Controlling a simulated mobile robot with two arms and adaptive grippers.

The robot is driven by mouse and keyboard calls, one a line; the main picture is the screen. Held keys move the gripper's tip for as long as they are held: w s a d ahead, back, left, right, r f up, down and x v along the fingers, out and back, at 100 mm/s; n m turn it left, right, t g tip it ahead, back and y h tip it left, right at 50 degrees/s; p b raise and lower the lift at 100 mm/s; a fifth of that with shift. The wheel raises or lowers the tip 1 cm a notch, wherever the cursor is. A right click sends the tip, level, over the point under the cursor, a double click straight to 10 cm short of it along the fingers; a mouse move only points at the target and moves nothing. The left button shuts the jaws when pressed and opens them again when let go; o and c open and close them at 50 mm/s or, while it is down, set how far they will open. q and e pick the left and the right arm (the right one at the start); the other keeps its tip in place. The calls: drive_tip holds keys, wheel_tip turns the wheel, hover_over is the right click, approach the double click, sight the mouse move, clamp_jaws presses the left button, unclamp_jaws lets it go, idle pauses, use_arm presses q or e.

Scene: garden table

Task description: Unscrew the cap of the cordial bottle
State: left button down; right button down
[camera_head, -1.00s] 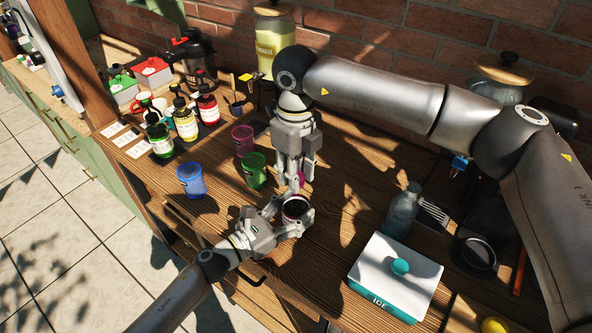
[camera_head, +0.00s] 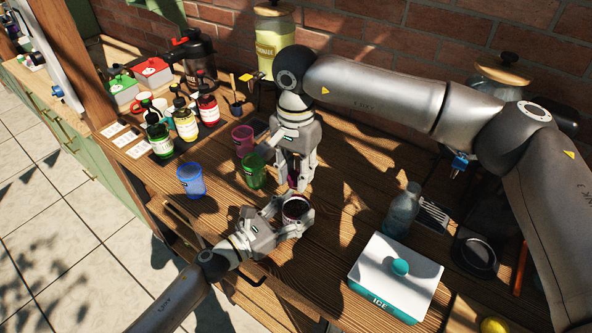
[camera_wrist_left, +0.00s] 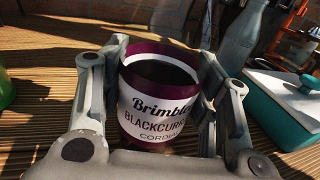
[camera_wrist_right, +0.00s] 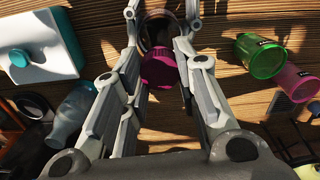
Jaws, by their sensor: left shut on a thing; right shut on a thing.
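The cordial bottle (camera_wrist_left: 158,108) has a white "Brimble… Blackcurrant Cordial" label between purple bands. It stands upright on the table with a dark, uncapped top; it also shows in the head view (camera_head: 296,210). My left gripper (camera_head: 292,218) is shut around its sides, with a finger on each side in the left wrist view. My right gripper (camera_head: 297,185) points down just above and behind the bottle. It is shut on the magenta cap (camera_wrist_right: 160,70), which is off the bottle. In the right wrist view the cap partly covers the bottle's mouth.
A green cup (camera_head: 255,171), a pink cup (camera_head: 243,139) and a blue cup (camera_head: 190,180) stand to the left. A clear bottle (camera_head: 402,212) and a white-and-teal ice box (camera_head: 395,277) stand to the right. Syrup bottles (camera_head: 185,124) are farther back. Bare wood lies between.

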sight(297, 175)
drive_tip(key=n, duration=0.3)
drive_tip(key=shift+n, duration=0.3)
drive_tip(key=n, duration=0.4)
drive_tip(key=shift+w+r, duration=0.1)
drive_tip(key=shift+r, duration=0.15)
drive_tip(key=shift+r, duration=0.9)
drive_tip(key=shift+r, duration=0.1)
drive_tip(key=shift+r, duration=1.9)
use_arm(q)
drive_tip(key=shift+c, duration=2.1)
unclamp_jaws()
